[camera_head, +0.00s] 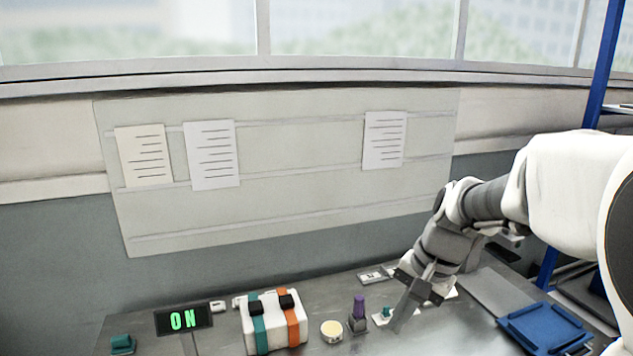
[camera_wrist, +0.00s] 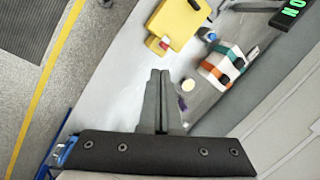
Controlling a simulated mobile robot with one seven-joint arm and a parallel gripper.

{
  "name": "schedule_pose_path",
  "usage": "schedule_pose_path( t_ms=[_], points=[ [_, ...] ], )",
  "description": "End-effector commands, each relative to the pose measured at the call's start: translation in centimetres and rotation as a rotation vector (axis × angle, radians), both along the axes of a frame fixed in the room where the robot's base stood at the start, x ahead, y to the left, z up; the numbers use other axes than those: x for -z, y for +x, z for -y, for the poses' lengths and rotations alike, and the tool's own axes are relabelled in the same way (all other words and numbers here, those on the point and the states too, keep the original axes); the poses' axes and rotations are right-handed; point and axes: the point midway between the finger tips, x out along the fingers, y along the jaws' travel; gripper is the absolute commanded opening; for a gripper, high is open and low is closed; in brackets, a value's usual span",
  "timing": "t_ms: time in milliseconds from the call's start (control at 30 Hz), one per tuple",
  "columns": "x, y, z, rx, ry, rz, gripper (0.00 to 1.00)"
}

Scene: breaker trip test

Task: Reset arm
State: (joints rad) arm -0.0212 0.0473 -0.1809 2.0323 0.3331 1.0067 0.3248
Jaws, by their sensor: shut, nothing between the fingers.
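My gripper (camera_head: 402,318) is low over the right half of the bench in the head view. In the wrist view my gripper (camera_wrist: 160,78) has its two dark fingers pressed together with nothing between them. A white breaker block (camera_head: 274,322) with teal and orange bands and two black switches stands to the left of my gripper. The breaker block also shows in the wrist view (camera_wrist: 224,66), apart from the fingers. A black display (camera_head: 183,320) left of the block reads a green "ON".
A round cream disc (camera_head: 332,331) and a purple-topped part (camera_head: 359,308) stand between block and gripper. A small teal part (camera_head: 122,344) is at the left. A blue tray (camera_head: 545,328) lies at the right. A yellow object (camera_wrist: 178,24) shows in the wrist view.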

Motion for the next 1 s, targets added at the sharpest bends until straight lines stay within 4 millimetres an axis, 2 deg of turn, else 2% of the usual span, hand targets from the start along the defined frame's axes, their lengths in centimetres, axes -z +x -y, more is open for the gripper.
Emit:
schedule_pose_path(
  t_ms=[33,233,433,600,800,1000],
  points=[
    [-1.2,-1.2,-0.2,-0.039,-0.018,0.039,0.00],
    [-3.8,-5.9,-0.5,-0.200,-0.108,0.163,0.00],
    [-5.3,-10.4,-0.6,-0.355,-0.224,0.284,0.00],
    [-5.7,-13.7,-0.3,-0.470,-0.334,0.371,0.00],
    [-5.6,-15.7,0.0,-0.549,-0.421,0.427,0.00],
    [-5.5,-16.1,0.1,-0.566,-0.440,0.437,0.00]
  ],
)
